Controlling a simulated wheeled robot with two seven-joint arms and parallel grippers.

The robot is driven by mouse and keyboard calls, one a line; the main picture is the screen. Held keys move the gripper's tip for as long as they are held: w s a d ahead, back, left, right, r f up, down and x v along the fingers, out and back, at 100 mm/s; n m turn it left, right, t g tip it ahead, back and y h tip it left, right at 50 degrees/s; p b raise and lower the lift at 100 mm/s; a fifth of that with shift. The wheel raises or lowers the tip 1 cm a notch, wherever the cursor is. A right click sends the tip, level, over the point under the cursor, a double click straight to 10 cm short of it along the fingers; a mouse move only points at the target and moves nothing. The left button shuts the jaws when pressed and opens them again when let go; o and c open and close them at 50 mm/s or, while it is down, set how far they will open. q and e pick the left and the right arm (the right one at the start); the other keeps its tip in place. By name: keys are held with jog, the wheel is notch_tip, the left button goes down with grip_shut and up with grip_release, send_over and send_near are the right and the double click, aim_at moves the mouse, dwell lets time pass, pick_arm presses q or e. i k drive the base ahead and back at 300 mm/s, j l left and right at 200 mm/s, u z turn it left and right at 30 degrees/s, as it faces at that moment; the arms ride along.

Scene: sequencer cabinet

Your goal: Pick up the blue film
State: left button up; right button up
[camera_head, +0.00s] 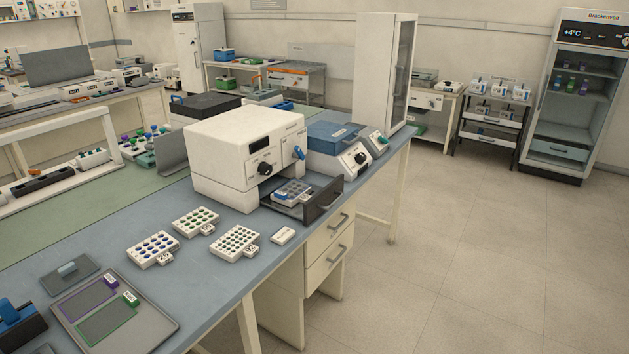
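No thing is clearly recognisable as the blue film. A small flat pale-blue piece (68,268) lies on a dark grey plate (82,281) on the blue-grey bench at the lower left; I cannot tell whether it is the film. A white sequencer cabinet (225,158) stands on the bench. Its dark drawer (322,202) is pulled out at the front right, with a small rack of blue-grey items (291,192) in it. Neither of my grippers shows in the head view.
A grey tray (153,326) with purple and green outlines lies at the bench's front left. A blue and black object (18,322) is cut off at the left edge. Several white tube racks (153,249) stand before the cabinet. Floor (470,270) to the right is clear.

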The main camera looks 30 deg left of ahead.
aim_at(292, 189)
jog(key=i+l+u, duration=0.1)
jog(key=u, duration=0.75)
jog(key=i+l+u, duration=0.35)
jog(key=l, duration=0.3)
jog(key=i+l+u, duration=0.2)
jog(key=l, duration=0.15)
jog(key=i+l+u, duration=0.2)
jog(key=l, duration=0.2)
jog(key=i+l, duration=0.1)
jog(key=l, duration=0.35)
jog(key=i+l, duration=0.15)
jog(key=l, duration=0.35)
jog(key=i+l, duration=0.1)
jog(key=l, duration=0.35)
jog(key=i+l+u, duration=0.1)
jog(key=l, duration=0.4)
